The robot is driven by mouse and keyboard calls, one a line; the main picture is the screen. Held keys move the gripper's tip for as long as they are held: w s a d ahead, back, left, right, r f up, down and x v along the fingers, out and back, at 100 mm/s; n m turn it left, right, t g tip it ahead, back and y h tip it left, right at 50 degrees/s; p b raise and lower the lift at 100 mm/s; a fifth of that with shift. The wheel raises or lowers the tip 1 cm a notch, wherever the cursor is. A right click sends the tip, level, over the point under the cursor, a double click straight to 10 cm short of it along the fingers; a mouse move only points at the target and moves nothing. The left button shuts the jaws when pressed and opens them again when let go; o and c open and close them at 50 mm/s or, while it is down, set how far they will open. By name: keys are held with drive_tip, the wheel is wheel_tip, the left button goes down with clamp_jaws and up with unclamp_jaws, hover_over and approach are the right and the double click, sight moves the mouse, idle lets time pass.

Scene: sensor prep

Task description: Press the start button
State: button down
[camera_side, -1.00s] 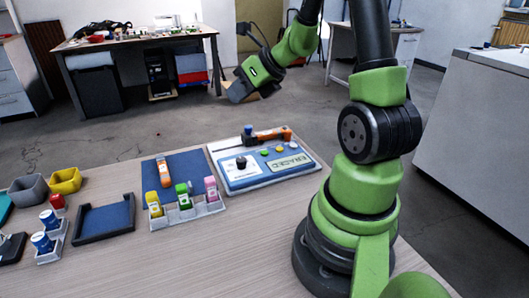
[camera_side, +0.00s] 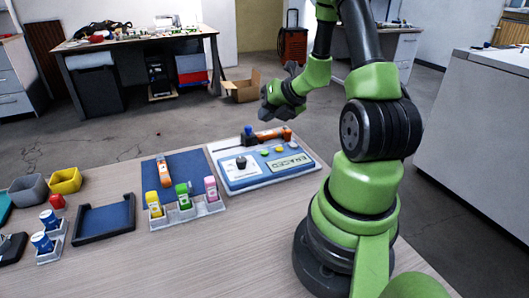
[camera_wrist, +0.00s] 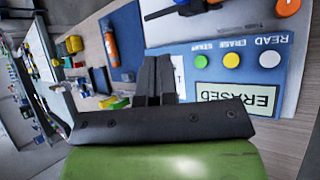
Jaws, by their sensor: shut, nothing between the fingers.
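The button panel (camera_side: 230,180) is a blue and white board on the table. The start button is the green one (camera_side: 264,152); in the wrist view the green button (camera_wrist: 201,61) has an upside-down label that seems to read START. A yellow button (camera_wrist: 231,61) and a white button (camera_wrist: 269,58) sit beside it, labelled ERASE and READ. The panel's display (camera_wrist: 238,97) reads ERASED. My gripper (camera_side: 268,110) is shut and empty, raised above and behind the panel in the side view. In the wrist view its fingertips (camera_wrist: 157,60) appear left of the green button, apart from it.
A black and orange tool (camera_side: 272,135) lies along the panel's back edge. A rack (camera_side: 186,212) with several coloured sticks, a blue mat (camera_side: 185,168), an empty black-framed tray (camera_side: 103,218) and a yellow bin (camera_side: 65,180) stand to the left.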

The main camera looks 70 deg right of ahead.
sight(266, 151)
drive_tip(key=shift+f, duration=3.7)
drive_tip(key=shift+f, duration=0.1)
drive_tip(key=shift+f, duration=0.3)
drive_tip(key=shift+f, duration=0.4)
drive_tip(key=shift+r, duration=0.8)
drive_tip(key=shift+r, duration=0.1)
drive_tip(key=shift+r, duration=2.45)
